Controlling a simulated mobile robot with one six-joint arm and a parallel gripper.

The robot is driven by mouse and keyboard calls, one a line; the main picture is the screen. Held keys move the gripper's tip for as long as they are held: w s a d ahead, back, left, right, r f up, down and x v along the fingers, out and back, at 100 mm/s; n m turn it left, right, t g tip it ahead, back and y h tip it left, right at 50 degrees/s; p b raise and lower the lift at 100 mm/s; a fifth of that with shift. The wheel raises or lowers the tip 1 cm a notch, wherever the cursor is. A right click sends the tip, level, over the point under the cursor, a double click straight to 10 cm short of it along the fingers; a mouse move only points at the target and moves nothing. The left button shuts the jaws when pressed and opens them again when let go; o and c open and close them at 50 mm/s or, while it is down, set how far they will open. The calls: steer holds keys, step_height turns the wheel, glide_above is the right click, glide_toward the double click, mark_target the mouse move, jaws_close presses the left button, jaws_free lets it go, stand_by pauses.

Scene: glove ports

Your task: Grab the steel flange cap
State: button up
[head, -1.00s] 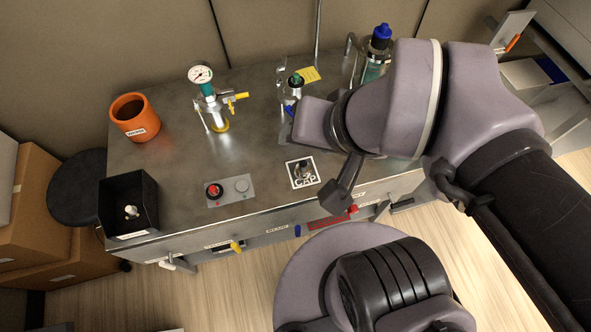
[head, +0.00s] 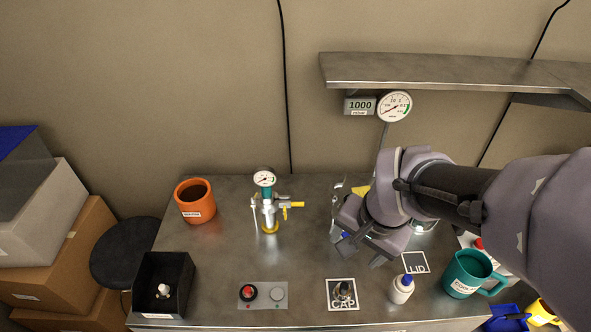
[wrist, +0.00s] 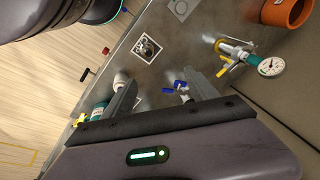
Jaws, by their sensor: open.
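A small dark metallic piece with a raised knob, which looks like the steel flange cap (head: 343,290), stands on a white-framed square marked CAP near the bench's front edge. It also shows small on its square in the wrist view (wrist: 148,47). My gripper (head: 362,250) is above the bench, behind and slightly right of the cap. Its fingers are apart with nothing between them; they also show spread in the wrist view (wrist: 163,95). The cap is outside the fingers and apart from them.
A white bottle with a blue lid (head: 402,288) stands right of the cap, and a teal mug (head: 467,271) farther right. A button panel (head: 263,295) lies left. A gauge assembly (head: 266,205), orange mug (head: 195,203) and black bin (head: 164,283) are farther left. A shelf (head: 420,72) overhangs the back right.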

mark_target(345, 286)
steer(key=w+f+g+b, duration=0.1)
steer(key=f, duration=0.7)
steer(key=w+f+m+g+b, duration=0.1)
steer(key=f+b, duration=0.1)
steer(key=f, duration=0.6)
steer(key=w+d+f+b, duration=0.1)
steer(key=w+f, duration=0.1)
steer(key=f, duration=0.6)
steer(key=shift+d+m+g+h+b, duration=0.1)
steer(key=shift+m+g+h+b, duration=0.3)
steer(key=f+b, duration=0.1)
steer(key=f, duration=0.1)
steer(key=f+b, duration=0.1)
steer(key=f, duration=0.1)
steer(key=f+b, duration=0.1)
steer(key=f, duration=0.1)
steer(key=shift+w+d, duration=0.3)
steer(key=shift+r, duration=0.2)
steer(key=shift+c, duration=1)
jaws_close()
steer(key=shift+r, duration=0.1)
